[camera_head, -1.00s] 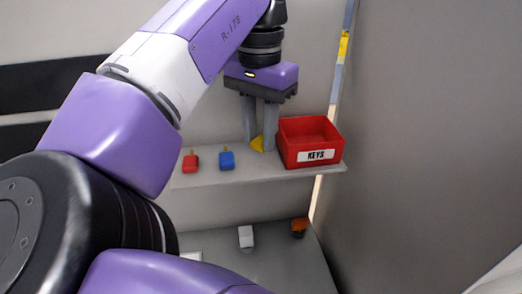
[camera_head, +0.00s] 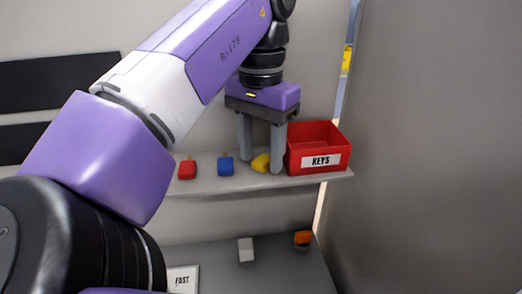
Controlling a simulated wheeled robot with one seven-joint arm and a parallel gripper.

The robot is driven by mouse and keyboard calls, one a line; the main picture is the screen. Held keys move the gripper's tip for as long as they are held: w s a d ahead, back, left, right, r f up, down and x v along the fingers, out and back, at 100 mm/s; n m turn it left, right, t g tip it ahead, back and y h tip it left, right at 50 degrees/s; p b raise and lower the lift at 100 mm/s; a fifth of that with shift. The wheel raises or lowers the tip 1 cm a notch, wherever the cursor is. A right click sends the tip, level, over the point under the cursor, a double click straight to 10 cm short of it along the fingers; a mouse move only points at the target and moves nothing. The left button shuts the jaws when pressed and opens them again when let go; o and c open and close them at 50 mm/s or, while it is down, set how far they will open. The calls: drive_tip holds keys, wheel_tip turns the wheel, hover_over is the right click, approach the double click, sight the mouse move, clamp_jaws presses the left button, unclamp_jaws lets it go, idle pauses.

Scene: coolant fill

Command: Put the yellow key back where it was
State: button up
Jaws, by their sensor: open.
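The yellow key (camera_head: 261,162) rests on the shelf (camera_head: 210,186), between the blue key (camera_head: 226,167) and the red box labelled KEYS (camera_head: 333,145). My gripper (camera_head: 261,168) is open, pointing down, with its two fingers apart on either side of the yellow key. The right finger stands close to the key and to the box's left wall; whether it touches either I cannot tell. The red key (camera_head: 187,169) lies left of the blue key.
A large grey panel (camera_head: 430,140) closes off the right side. The shelf is bare left of the red key.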

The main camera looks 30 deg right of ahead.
sight(261, 160)
drive_tip(key=shift+r, duration=0.15)
wheel_tip(261, 160, up, 12)
drive_tip(key=p, duration=1)
